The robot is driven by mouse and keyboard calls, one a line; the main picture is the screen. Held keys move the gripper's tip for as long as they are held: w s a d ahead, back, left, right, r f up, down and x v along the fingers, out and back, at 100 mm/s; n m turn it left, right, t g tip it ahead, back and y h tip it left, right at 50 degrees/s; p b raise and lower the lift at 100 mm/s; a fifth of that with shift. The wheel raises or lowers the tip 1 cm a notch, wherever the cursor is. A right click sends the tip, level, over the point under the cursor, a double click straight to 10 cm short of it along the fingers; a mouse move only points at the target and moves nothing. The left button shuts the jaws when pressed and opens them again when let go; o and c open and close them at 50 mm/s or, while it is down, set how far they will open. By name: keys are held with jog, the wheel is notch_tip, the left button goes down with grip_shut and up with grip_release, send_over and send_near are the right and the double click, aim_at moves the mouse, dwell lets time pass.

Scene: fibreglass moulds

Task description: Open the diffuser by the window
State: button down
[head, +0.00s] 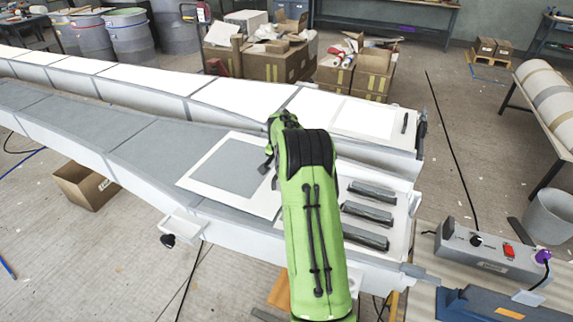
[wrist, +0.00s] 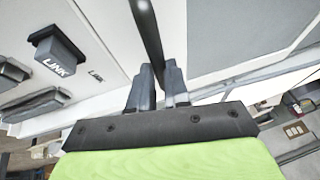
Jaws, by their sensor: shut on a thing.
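My gripper (wrist: 160,82) is shut on a thin dark bar (wrist: 147,28), which runs up between its fingers to the top edge of the wrist view. The bar's far end is out of that view. In the head view my green arm reaches over the long white mould, and the gripper is mostly hidden behind it. A white panel with a grey centre (head: 236,168) lies on the mould just left of the arm's end. I cannot pick out a diffuser or a window by sight in either view.
Several dark grey bars (head: 368,214) lie on the mould's right end. A dark block marked LINK (wrist: 60,56) stands out in the wrist view. A grey box with a red button (head: 497,253) sits at right. Cardboard boxes (head: 372,74) stand behind. Floor at right is partly clear.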

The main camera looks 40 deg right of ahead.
jog(key=shift+w+a, duration=0.15)
jog(key=shift+w, duration=0.1)
jog(key=c, duration=1.1)
grip_release()
jog(key=v, duration=1.5)
jog(key=shift+r, duration=0.4)
jog(key=shift+s, duration=0.15)
